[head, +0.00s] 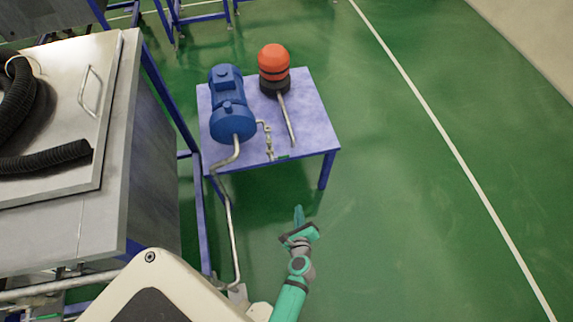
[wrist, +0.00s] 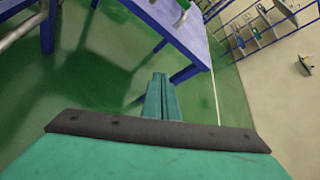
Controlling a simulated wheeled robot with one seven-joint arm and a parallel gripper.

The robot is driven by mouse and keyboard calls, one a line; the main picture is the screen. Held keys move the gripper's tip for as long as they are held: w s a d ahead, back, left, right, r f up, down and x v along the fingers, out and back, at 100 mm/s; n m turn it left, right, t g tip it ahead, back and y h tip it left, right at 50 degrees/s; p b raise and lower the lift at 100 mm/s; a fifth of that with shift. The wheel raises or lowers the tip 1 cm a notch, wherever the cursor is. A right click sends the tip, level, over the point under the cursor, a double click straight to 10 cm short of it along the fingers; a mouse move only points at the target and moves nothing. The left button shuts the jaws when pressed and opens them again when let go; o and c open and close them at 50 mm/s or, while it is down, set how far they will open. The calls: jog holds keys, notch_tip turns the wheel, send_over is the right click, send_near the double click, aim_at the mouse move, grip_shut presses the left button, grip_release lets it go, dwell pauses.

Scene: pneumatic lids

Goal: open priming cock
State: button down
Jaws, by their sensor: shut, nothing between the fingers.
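The priming cock appears to be the small valve with a green handle (head: 282,157) at the front edge of the blue table, at the foot of a thin upright pipe by the blue pump. A green piece that looks like the same handle (wrist: 181,18) shows at the top of the wrist view, partly cut off. My gripper (head: 298,210) is in front of and below the table edge, apart from the handle. Its green fingers (wrist: 160,78) are together with nothing between them. Whether the cock is open or closed is too small to tell.
The blue table (head: 312,128) carries a blue pump (head: 232,122) and an orange-topped vessel (head: 274,62). A bent metal pipe (head: 229,215) runs from the pump down to the floor. A large metal cabinet (head: 150,190) stands at left. Green floor to the right is clear.

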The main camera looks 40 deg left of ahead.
aim_at(284, 157)
jog(key=w+a+r+m+g+y, duration=0.1)
jog(key=w+a+m+y, duration=0.2)
jog(key=w+a, duration=0.4)
jog(key=shift+w+a+r+m, duration=0.15)
jog(key=shift+a+r+m, duration=0.1)
jog(key=shift+a+m, duration=0.55)
jog(key=x, duration=1)
jog(key=shift+r, duration=2)
jog(key=shift+d, duration=0.15)
jog(key=shift+r, duration=0.1)
